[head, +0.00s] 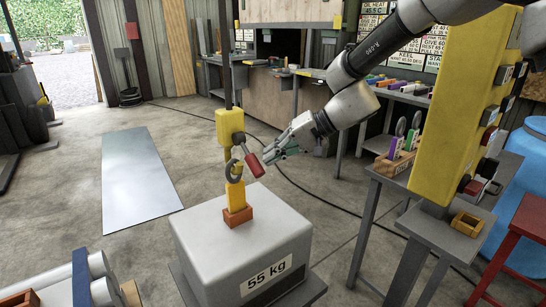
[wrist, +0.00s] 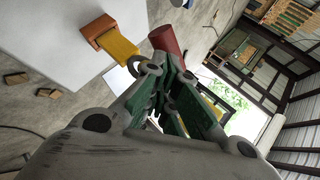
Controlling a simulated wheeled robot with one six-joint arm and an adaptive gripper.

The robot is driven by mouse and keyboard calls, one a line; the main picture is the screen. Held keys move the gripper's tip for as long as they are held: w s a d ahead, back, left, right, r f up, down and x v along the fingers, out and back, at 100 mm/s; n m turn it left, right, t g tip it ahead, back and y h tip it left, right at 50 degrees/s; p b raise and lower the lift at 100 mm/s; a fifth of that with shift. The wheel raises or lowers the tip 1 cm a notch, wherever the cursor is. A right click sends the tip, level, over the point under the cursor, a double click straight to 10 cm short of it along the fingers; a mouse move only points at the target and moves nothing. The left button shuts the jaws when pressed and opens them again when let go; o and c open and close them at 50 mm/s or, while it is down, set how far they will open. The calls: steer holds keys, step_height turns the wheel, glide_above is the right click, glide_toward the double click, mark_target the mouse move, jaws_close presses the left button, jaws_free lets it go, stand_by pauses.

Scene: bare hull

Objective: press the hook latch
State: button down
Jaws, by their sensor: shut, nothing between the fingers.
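The hook is at the top of a yellow lifting lug (head: 235,194) on the grey 55 kg weight (head: 245,246). My gripper (head: 270,157) is shut and empty, its tips close beside the red lever. I cannot tell whether they touch. In the wrist view the fingers (wrist: 160,85) partly cover the hook.
A yellow control pillar (head: 455,110) with buttons stands at the right, near a small grey table and a red stool (head: 520,235). A workbench runs along the back. Blue and grey cylinders lie at the lower left. The floor to the left is open around a flat metal plate (head: 138,177).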

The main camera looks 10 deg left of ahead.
steer(key=v, duration=1.2)
steer(key=shift+s, duration=0.1)
